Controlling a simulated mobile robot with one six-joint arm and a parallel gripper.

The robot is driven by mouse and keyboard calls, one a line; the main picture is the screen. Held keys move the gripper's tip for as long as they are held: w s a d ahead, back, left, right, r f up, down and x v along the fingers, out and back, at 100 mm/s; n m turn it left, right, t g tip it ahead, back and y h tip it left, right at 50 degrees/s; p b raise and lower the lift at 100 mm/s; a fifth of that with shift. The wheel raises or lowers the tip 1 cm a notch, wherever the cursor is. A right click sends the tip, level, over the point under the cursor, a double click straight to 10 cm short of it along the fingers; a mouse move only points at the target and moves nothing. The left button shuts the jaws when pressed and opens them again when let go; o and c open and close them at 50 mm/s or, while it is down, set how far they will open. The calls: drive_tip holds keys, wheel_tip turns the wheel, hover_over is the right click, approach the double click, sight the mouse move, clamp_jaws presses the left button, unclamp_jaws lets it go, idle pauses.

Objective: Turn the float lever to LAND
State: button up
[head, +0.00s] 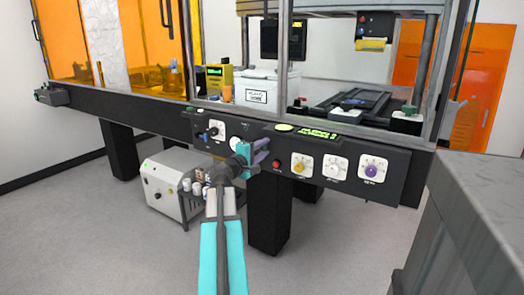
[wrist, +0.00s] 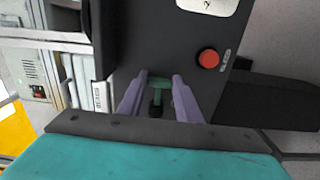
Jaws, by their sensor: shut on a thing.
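My gripper (head: 262,153) is at the front of the black control panel (head: 325,150), left of the red button, in the head view. In the wrist view my gripper's two purple fingers (wrist: 160,80) are closed around a small green T-shaped part (wrist: 157,88) with a dark lower end. This appears to be the float lever. The fingers hide most of it, and in the head view my gripper covers it. No LAND marking can be read, so I cannot tell which position the lever is in.
The panel also carries a red button (wrist: 207,58), a yellow knob (head: 299,165), a white knob (head: 335,168) and a purple knob (head: 371,170). A white wheeled unit (head: 170,188) stands on the floor below. A grey block (head: 475,215) is close at right.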

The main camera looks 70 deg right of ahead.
drive_tip(key=o, duration=1)
drive_tip(key=shift+w+d, duration=0.1)
drive_tip(key=shift+w, duration=0.1)
drive_tip(key=shift+o, duration=0.2)
drive_tip(key=shift+s, duration=0.1)
drive_tip(key=shift+a, duration=0.9)
drive_tip(key=b+v, duration=0.1)
drive_tip(key=v, duration=1.1)
drive_tip(key=shift+w, duration=0.2)
drive_tip(key=shift+w, duration=0.1)
